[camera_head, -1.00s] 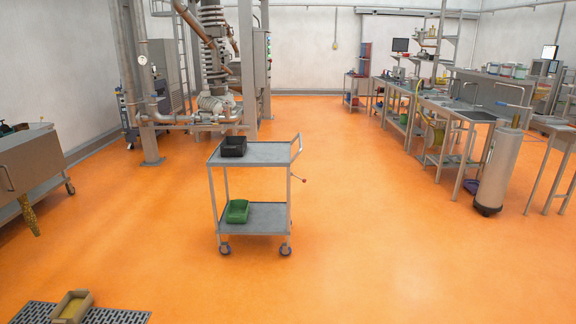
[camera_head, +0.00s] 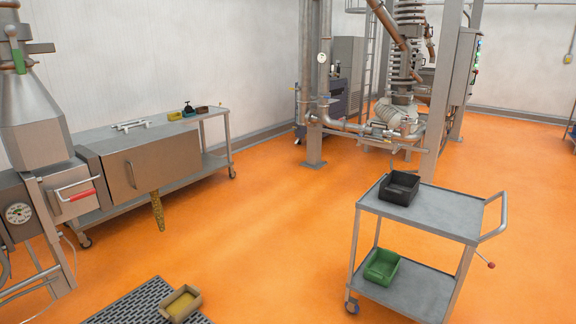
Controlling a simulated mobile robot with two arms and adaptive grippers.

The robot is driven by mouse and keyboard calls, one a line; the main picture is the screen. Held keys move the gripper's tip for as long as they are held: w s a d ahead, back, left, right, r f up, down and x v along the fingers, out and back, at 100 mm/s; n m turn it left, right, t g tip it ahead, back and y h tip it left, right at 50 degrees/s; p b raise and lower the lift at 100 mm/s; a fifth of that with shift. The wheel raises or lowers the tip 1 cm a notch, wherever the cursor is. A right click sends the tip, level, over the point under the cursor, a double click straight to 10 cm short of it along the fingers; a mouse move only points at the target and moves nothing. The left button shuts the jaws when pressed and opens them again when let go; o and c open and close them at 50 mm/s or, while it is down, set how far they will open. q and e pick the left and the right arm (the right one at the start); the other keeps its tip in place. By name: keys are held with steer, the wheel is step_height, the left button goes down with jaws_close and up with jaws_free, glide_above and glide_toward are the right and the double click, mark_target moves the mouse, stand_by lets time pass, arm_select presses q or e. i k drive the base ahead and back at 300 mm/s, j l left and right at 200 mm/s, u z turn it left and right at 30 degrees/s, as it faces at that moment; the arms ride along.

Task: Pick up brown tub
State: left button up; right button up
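A tan-brown tub (camera_head: 180,303) with yellowish contents sits at the bottom of the view, on a dark floor grating (camera_head: 136,304). It looks upright and open at the top. A yellowish-brown strand (camera_head: 158,211) hangs from the machine box behind it. Neither of my grippers is in view.
A grey two-shelf cart (camera_head: 430,212) stands at right, with a black tub (camera_head: 399,188) on top and a green tub (camera_head: 382,267) below. The steel machine (camera_head: 135,172) and a bench (camera_head: 205,119) line the left wall. Orange floor is clear between.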

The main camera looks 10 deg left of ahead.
mark_target(178, 307)
steer(key=i+j+u, duration=0.25)
steer(key=i+u, duration=0.15)
steer(key=i, duration=0.2)
steer(key=i+j+u, duration=0.1)
steer(key=i+u, duration=0.35)
steer(key=i, duration=0.15)
steer(key=i+l+u, duration=0.15)
steer(key=i+u, duration=0.25)
steer(key=i, duration=0.2)
